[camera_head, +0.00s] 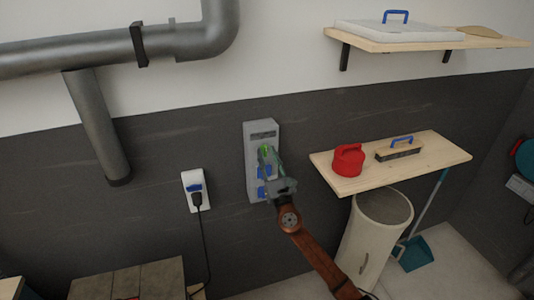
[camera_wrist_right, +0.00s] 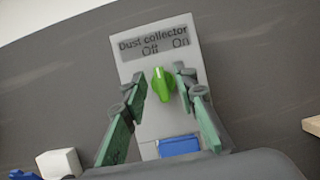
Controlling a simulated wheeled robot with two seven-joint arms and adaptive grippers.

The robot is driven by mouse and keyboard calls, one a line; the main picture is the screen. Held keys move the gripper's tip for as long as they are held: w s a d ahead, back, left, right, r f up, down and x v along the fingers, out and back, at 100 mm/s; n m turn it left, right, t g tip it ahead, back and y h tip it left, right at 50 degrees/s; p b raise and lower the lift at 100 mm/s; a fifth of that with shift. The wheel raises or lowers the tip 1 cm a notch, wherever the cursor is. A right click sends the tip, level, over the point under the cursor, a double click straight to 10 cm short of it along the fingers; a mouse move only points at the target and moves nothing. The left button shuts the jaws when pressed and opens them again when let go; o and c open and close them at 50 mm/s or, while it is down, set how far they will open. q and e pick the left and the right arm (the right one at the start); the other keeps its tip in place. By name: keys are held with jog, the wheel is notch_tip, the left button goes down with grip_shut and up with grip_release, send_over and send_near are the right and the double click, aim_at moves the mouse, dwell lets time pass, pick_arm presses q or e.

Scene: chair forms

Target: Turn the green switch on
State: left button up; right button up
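The green switch (camera_wrist_right: 163,86) is a knob on a grey control box (camera_wrist_right: 128,66) on the wall, labelled "Dust collector" with "Off" and "On" above the knob. Its pointer tilts slightly left, towards "Off". My right gripper (camera_wrist_right: 160,90) is open, with one green-padded finger on each side of the knob and gaps visible between. In the head view, the right gripper (camera_head: 268,158) is in front of the control box (camera_head: 262,129) and covers much of it; only a bit of the green switch (camera_head: 265,149) shows. My left gripper is not in view.
A blue part (camera_wrist_right: 180,146) sits below the knob on the box. A wooden shelf (camera_head: 435,160) with a red container (camera_head: 348,160) and a brush (camera_head: 398,151) is to the right, above a bin (camera_head: 370,240).

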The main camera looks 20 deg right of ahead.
jog(key=shift+w+r, duration=0.2)
jog(key=shift+w, duration=0.4)
grip_shut()
